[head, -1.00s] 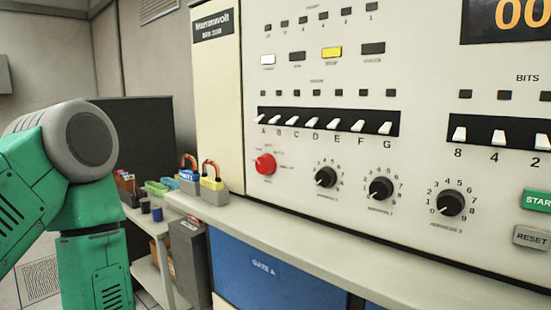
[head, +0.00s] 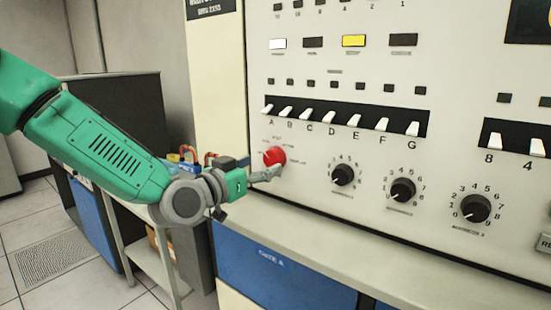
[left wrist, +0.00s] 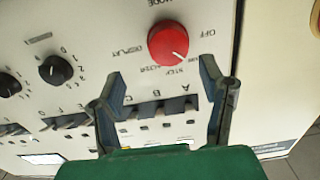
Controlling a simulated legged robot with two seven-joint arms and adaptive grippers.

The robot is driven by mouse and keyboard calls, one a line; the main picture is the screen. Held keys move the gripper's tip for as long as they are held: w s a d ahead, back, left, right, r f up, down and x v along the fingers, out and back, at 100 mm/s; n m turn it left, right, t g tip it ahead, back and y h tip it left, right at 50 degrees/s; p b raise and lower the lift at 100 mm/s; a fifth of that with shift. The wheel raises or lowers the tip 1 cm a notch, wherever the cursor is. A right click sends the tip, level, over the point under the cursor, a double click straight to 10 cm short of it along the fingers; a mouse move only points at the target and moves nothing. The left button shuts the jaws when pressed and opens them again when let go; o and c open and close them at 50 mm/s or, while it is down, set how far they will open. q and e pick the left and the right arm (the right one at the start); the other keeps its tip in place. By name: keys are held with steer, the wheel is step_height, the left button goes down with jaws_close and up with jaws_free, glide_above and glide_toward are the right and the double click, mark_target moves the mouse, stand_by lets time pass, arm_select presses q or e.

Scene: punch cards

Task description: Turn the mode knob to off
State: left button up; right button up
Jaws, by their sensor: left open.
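The mode knob (head: 274,156) is a round red dial on the cream panel, below the left end of the lettered switch row. In the left wrist view the red knob (left wrist: 167,42) is below the label MODE, with OFF to its right and DISPLAY to its left. A thin mark on its face points to the lower right, away from OFF. My left gripper (head: 266,174) is at the panel, close to the knob. In the left wrist view its open fingers (left wrist: 163,74) are spread below the knob, with nothing between them; contact cannot be told. My right gripper is not in view.
Lettered white switches (head: 340,118) are just above the knob. Several black dials (head: 403,190) are to its right. A shelf ledge (head: 330,238) runs below the panel. Padlocks (head: 187,156) are behind my left arm, near a dark cabinet (head: 125,100).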

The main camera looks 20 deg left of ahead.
mark_target(271, 159)
arm_select(q)
steer(key=w, duration=0.5)
steer(key=shift+w+a+f, duration=0.15)
steer(key=shift+a+f, duration=0.05)
steer(key=shift+a, duration=0.1)
steer(key=shift+w+d+r, duration=0.1)
steer(key=shift+d, duration=1)
steer(key=shift+c, duration=1.3)
steer(key=c, duration=0.6)
steer(key=shift+a, duration=0.2)
steer(key=shift+c, duration=1.2)
steer(key=shift+a+f, duration=0.2)
steer(key=shift+a, duration=0.2)
steer(key=shift+d+r, duration=0.1)
steer(key=shift+d, duration=0.15)
steer(key=shift+c, duration=0.2)
